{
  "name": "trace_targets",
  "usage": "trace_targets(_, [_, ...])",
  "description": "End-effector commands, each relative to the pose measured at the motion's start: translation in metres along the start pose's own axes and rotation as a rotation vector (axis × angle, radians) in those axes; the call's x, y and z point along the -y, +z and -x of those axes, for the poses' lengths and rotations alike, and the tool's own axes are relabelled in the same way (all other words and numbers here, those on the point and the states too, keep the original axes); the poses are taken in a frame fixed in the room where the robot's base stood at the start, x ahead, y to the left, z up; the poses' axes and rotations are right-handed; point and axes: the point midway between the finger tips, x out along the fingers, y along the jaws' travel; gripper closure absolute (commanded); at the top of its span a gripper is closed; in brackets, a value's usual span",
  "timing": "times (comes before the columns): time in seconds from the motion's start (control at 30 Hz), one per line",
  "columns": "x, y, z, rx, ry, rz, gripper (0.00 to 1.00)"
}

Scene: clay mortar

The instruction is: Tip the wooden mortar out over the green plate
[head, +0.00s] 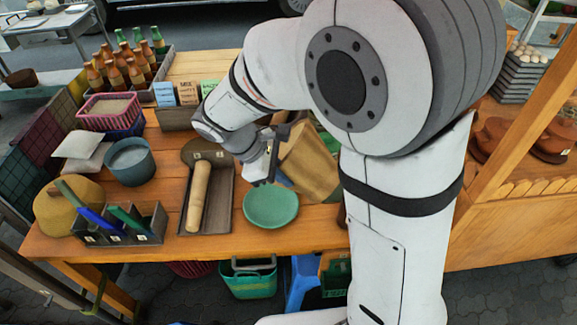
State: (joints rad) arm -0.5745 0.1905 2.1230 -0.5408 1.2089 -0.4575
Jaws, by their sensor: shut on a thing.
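The green plate (271,207) lies on the wooden table near its front edge, and no contents show on it. My gripper (268,165) is just above and behind the plate, pointing down. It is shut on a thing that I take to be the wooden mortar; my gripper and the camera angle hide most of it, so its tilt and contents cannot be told. A tan, slanted shape (310,165) is right beside my gripper; I cannot tell whether it is part of the held thing or lies behind it.
Left of the plate is a dark tray (223,205) holding a pale wooden pestle (197,195). A blue-grey pot (131,163), a pink basket (107,112) and a utensil holder (150,225) stand further left. Bottles (118,70) stand at the back. My arm hides the table's right part.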

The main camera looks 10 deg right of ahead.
Motion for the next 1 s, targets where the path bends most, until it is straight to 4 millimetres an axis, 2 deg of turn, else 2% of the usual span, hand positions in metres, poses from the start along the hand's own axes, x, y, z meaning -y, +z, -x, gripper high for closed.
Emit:
trace_targets(0.6, [-0.002,-0.039,-0.012,0.381,-0.041,0.098,1.0])
trace_targets(1.0, [-0.002,-0.054,-0.019,0.525,-0.058,0.134,1.0])
